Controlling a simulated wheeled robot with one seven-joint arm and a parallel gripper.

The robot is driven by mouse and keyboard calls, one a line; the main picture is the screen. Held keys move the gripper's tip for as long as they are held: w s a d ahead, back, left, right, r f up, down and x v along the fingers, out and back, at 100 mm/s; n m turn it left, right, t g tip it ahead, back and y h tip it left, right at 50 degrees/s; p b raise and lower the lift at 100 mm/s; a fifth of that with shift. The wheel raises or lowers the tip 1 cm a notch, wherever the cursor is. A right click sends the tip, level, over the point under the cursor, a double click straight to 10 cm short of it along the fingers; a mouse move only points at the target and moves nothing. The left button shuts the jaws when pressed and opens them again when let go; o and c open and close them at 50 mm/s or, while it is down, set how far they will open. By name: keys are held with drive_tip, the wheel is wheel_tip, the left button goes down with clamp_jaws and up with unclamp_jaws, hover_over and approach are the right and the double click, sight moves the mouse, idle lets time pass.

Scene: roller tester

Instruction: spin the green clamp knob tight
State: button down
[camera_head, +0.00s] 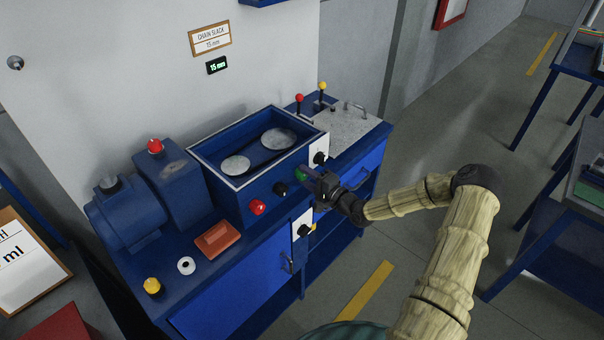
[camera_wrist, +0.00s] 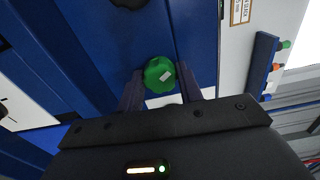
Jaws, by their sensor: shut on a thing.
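The green clamp knob (camera_wrist: 160,75) sits on the blue front face of the tester housing, with a small pale mark on it. In the wrist view my gripper (camera_wrist: 160,88) has one finger on each side of the knob and is shut on it. In the head view the green knob (camera_head: 301,173) shows only in part, at the tip of my gripper (camera_head: 312,180), which hides the rest. How tight the knob is cannot be seen.
A black knob (camera_head: 280,188) and a red knob (camera_head: 257,207) sit left of the green one on the same face. Another black knob (camera_head: 320,158) is on the white panel to the right. The open blue housing (camera_head: 192,158) holds two pale discs above.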

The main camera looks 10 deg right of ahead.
drive_tip(key=m, duration=0.5)
drive_tip(key=shift+m, duration=0.3)
drive_tip(key=m+b, duration=0.1)
drive_tip(key=m, duration=0.2)
drive_tip(key=shift+f+m, duration=0.1)
drive_tip(key=shift+m, duration=0.2)
drive_tip(key=c, duration=0.6)
unclamp_jaws()
drive_tip(key=shift+s+d, duration=0.1)
drive_tip(key=v, duration=0.5)
drive_tip(key=shift+s+d+b, duration=0.2)
drive_tip(key=shift+s+b, duration=0.1)
drive_tip(key=shift+s, duration=0.05)
